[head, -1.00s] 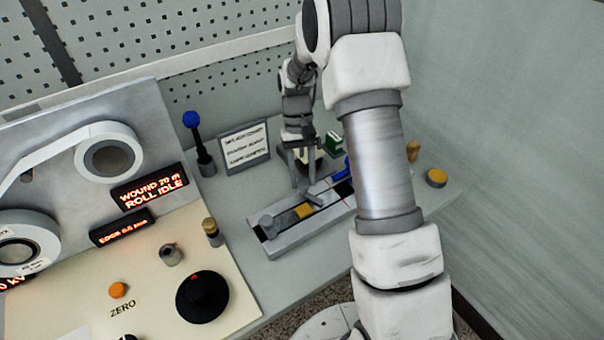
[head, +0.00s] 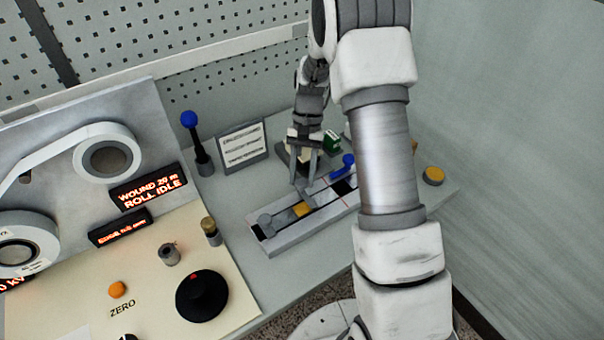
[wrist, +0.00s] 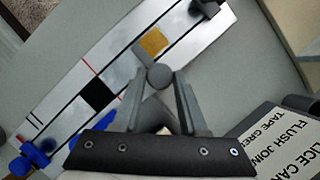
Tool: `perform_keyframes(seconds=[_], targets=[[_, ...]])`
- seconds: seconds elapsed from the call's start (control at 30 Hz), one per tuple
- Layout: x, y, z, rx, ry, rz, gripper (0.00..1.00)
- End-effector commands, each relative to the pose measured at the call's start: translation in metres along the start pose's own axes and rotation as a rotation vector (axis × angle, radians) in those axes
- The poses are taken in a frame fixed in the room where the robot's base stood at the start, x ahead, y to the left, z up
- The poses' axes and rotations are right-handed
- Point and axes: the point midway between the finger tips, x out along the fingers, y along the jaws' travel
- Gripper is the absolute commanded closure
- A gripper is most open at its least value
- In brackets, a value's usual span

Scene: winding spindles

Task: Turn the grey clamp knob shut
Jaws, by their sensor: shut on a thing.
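The grey clamp knob (wrist: 160,76) shows as a round grey top between my fingertips in the wrist view. A short grey bar (wrist: 140,52) reaches from it over the splicing block beside a yellow patch (wrist: 154,42). My gripper (wrist: 160,88) is shut on the knob. In the head view my gripper (head: 304,184) points down at the far edge of the light grey splicing block (head: 290,238), close to the yellow patch (head: 301,209). The fingers partly hide the knob there.
A blue knob (head: 347,161) is at the block's right end, a grey knob (head: 265,221) at its left. A sign (head: 243,147) and a blue-topped lever (head: 190,120) stand behind. An orange button (head: 433,175) is at the right.

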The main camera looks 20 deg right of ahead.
Motion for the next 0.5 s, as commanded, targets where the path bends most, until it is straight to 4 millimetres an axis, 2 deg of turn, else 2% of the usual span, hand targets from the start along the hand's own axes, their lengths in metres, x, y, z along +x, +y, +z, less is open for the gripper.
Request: perform_keyframes(seconds=[0.23,0.27,0.4,0.5], targets=[[-0.0010,-0.0003,-0.0006,0.002,0.003,-0.002,1.00],[-0.0010,-0.0003,-0.0005,0.002,0.003,-0.002,0.53],[-0.0007,-0.0002,-0.0004,0.001,0.002,-0.001,0.29],[-0.0005,-0.0001,-0.0003,0.001,0.001,-0.001,0.29]])
